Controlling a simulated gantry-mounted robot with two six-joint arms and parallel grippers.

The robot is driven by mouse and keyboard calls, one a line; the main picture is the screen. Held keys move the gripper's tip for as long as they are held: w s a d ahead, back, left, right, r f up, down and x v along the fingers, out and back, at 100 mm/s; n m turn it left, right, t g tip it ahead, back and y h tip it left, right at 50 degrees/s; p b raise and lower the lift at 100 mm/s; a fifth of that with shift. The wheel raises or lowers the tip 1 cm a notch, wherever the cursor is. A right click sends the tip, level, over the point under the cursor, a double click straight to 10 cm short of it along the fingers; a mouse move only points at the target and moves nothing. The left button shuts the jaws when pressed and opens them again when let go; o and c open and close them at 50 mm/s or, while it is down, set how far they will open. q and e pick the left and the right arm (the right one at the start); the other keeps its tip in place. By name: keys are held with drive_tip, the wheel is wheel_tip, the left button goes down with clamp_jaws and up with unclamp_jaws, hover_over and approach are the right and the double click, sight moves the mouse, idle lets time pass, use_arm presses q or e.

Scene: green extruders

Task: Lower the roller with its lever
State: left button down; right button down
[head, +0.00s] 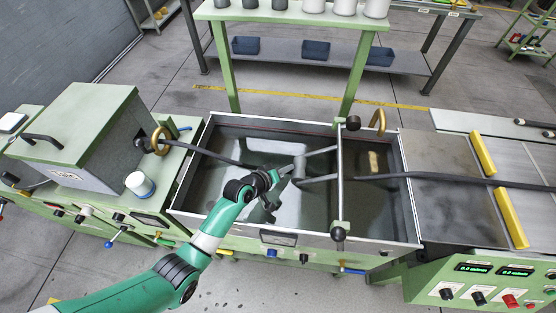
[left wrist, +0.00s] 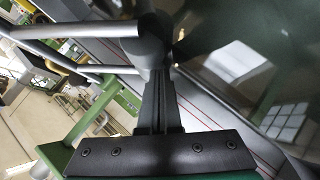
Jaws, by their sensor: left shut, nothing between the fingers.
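A steel crossbar with black end knobs (head: 340,190) spans the water tank (head: 190,185) from back to front. Two metal arms (head: 318,180) reach left from it over the water; they also show in the left wrist view (left wrist: 75,30). A dark cylindrical part, possibly the roller (left wrist: 152,50), shows at their ends. I cannot tell for certain which part is the lever. My left gripper (head: 274,190) is shut and empty above the tank, close to the arms' left ends. Its dark fingers (left wrist: 158,105) reach up to the cylindrical part; whether they touch is unclear. My right gripper is out of view.
A dark extruded strand (head: 205,153) runs from the left machine (head: 75,125) through a brass ring (head: 160,140) into the tank. It leaves rightward over a metal table (head: 450,150) with yellow guides (head: 482,153). A second brass ring (head: 378,121) stands at the back.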

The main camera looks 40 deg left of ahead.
use_arm(q)
drive_tip(key=shift+d+f, duration=0.15)
drive_tip(key=shift+d, duration=0.55)
use_arm(e)
drive_tip(key=shift+d+r+y, duration=0.1)
drive_tip(key=shift+d+y, duration=0.2)
drive_tip(key=shift+d, duration=0.2)
